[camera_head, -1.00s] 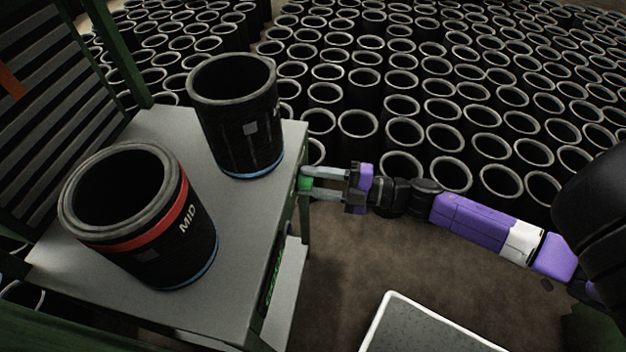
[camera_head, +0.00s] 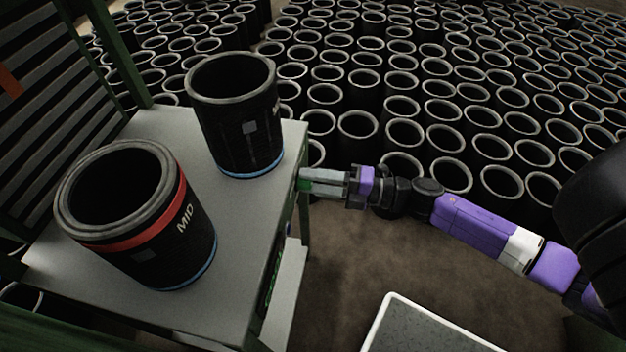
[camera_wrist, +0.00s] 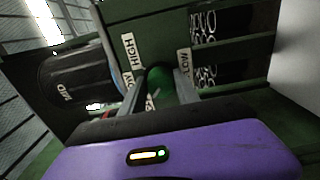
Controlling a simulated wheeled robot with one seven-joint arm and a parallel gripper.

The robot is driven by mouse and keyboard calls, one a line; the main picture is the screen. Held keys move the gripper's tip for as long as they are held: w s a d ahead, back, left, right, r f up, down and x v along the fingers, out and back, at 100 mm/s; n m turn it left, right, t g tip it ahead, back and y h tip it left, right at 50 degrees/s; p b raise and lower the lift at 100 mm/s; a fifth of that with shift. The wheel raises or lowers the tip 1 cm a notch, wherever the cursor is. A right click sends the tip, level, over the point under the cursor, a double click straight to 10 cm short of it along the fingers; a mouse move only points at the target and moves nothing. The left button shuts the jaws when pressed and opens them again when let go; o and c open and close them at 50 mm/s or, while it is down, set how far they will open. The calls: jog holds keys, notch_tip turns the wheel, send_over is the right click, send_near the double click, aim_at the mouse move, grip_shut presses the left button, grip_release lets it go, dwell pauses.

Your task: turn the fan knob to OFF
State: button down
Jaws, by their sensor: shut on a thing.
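The green fan knob (camera_wrist: 158,76) sits on the dark green side panel (camera_wrist: 150,25) of the bench, with labels around it. My gripper (camera_wrist: 162,88) is shut on the knob, one finger on each side. In the head view, my gripper (camera_head: 312,181) reaches from the right to the bench's side edge, where a little green of the knob (camera_head: 303,186) shows. The knob's pointing direction cannot be told.
Two black sleeves stand on the grey bench top (camera_head: 95,285): one marked MID with a red band (camera_head: 170,225), one farther back (camera_head: 245,120). Many sleeves (camera_head: 455,135) crowd the floor behind my arm. A white-rimmed tray (camera_head: 430,330) lies at front. Floor between is bare.

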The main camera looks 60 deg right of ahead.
jog(key=c, duration=0.9)
grip_release()
jog(key=shift+s, duration=0.1)
jog(key=v, duration=0.7)
jog(key=shift+s, duration=0.3)
jog(key=shift+d, duration=0.1)
